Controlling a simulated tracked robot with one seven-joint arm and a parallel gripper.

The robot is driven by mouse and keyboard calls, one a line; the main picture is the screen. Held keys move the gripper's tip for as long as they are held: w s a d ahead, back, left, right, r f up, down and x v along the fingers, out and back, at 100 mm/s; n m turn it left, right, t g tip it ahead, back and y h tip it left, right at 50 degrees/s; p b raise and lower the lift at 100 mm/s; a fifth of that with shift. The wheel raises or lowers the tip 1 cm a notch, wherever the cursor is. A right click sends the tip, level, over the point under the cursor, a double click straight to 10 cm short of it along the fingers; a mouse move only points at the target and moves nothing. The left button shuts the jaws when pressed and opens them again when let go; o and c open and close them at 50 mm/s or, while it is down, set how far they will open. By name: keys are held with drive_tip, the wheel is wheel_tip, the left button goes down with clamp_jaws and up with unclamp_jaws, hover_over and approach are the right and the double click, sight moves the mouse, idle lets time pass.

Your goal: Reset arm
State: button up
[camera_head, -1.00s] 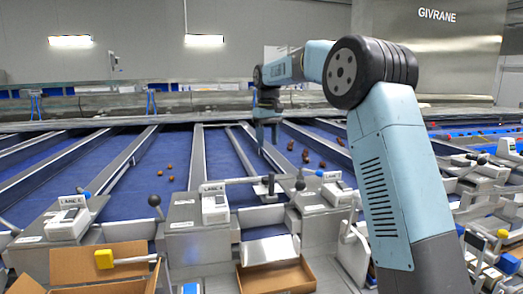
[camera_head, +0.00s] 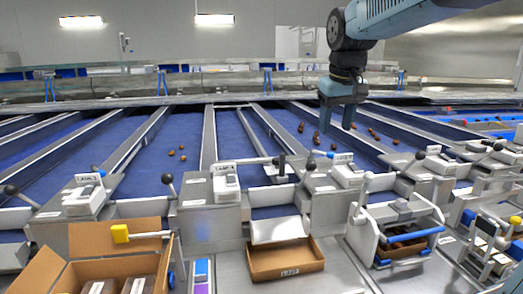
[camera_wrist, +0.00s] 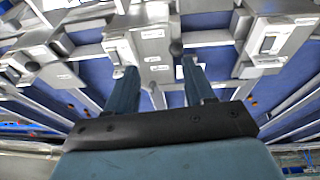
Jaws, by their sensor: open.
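My arm comes in from the top right in the head view. My gripper (camera_head: 337,116) hangs down over the blue lanes right of the middle, fingers pointing down. In the wrist view my gripper (camera_wrist: 160,88) shows two blue fingers spread apart with nothing between them. It is open and empty, and I see it touching nothing.
Blue conveyor lanes (camera_head: 230,140) with metal dividers run away from me, with several brown dates (camera_head: 317,138) on them. A cardboard tray (camera_head: 320,258) stands at the front. An open cardboard box (camera_head: 165,250) is at front left. Lane stations with levers line the lanes' near ends.

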drive_tip(key=s+d+f+m, duration=0.1)
drive_tip(key=s+d+f, duration=0.1)
drive_tip(key=s, duration=0.4)
drive_tip(key=s+d+f+m+t, duration=0.1)
drive_tip(key=s+f, duration=0.3)
drive_tip(key=s, duration=0.3)
drive_tip(key=s+d+f+t, duration=0.1)
drive_tip(key=s+d+f, duration=0.1)
drive_tip(key=s+f, duration=0.2)
drive_tip(key=s, duration=0.2)
drive_tip(key=shift+s+d+m, duration=0.3)
drive_tip(key=shift+s+m, duration=0.05)
drive_tip(key=shift+m, duration=0.05)
